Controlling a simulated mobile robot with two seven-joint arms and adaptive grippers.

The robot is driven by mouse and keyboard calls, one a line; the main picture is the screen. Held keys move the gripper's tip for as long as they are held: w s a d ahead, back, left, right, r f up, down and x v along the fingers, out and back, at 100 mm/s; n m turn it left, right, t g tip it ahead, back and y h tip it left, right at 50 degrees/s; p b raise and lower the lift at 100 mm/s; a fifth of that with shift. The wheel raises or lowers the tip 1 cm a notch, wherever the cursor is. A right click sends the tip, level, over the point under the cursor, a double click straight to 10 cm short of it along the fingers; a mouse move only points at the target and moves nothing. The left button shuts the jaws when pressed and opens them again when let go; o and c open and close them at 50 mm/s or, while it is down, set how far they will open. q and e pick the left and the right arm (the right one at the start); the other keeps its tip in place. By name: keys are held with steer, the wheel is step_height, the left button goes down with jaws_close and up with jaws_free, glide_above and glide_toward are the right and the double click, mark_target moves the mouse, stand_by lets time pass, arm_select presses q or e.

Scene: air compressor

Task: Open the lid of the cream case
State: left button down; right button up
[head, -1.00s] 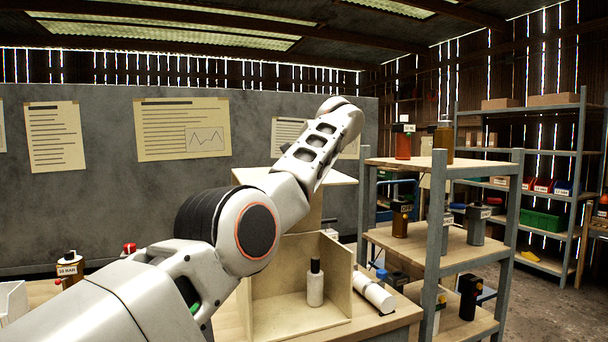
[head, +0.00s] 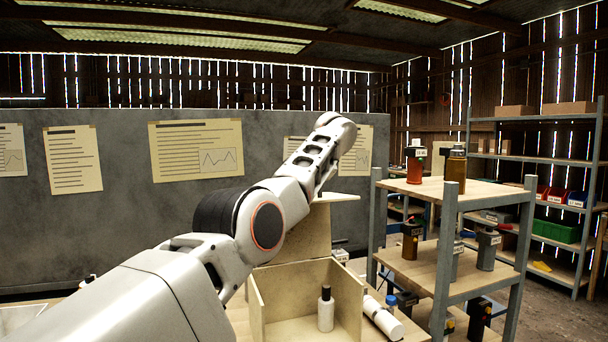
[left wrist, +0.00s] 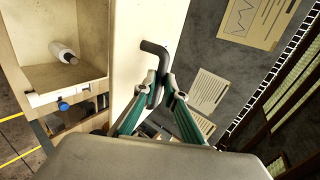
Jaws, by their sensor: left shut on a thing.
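The cream case is a pale box (head: 318,235) with a thin flat panel at its top, behind and above an open-fronted compartment, in the head view. My left arm covers much of it. In the left wrist view its pale surface (left wrist: 140,30) fills the middle. My left gripper (left wrist: 157,92) has green fingers shut on a dark bent handle (left wrist: 155,48) in front of that surface. In the head view the left hand is hidden behind its own arm. How far the lid stands open I cannot tell. My right gripper is not in view.
A white bottle with black cap (head: 326,310) stands in the open compartment (head: 340,272). Another white bottle (head: 383,318) lies beside it to the right. A grey-posted shelf (head: 447,250) with bottles stands close on the right. A grey wall panel (head: 120,230) with posters stands behind.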

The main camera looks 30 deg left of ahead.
arm_select(q)
steer(key=shift+w+f+p, duration=0.1)
steer(key=shift+w+p, duration=0.05)
steer(key=shift+p, duration=0.55)
steer(key=shift+f, duration=0.5)
steer(key=shift+d+f, duration=0.2)
steer(key=shift+f, duration=0.3)
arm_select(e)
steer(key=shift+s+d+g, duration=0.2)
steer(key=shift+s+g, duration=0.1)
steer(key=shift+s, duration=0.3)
arm_select(q)
steer(key=c, duration=2.4)
jaws_free()
steer(key=o, duration=0.3)
steer(key=shift+w+f, duration=0.2)
steer(key=shift+w, duration=0.05)
steer(key=shift+w+a+f, duration=0.1)
steer(key=shift+w+a, duration=0.05)
steer(key=shift+w, duration=0.1)
steer(key=shift+s+r, duration=0.2)
steer(key=shift+r, duration=0.15)
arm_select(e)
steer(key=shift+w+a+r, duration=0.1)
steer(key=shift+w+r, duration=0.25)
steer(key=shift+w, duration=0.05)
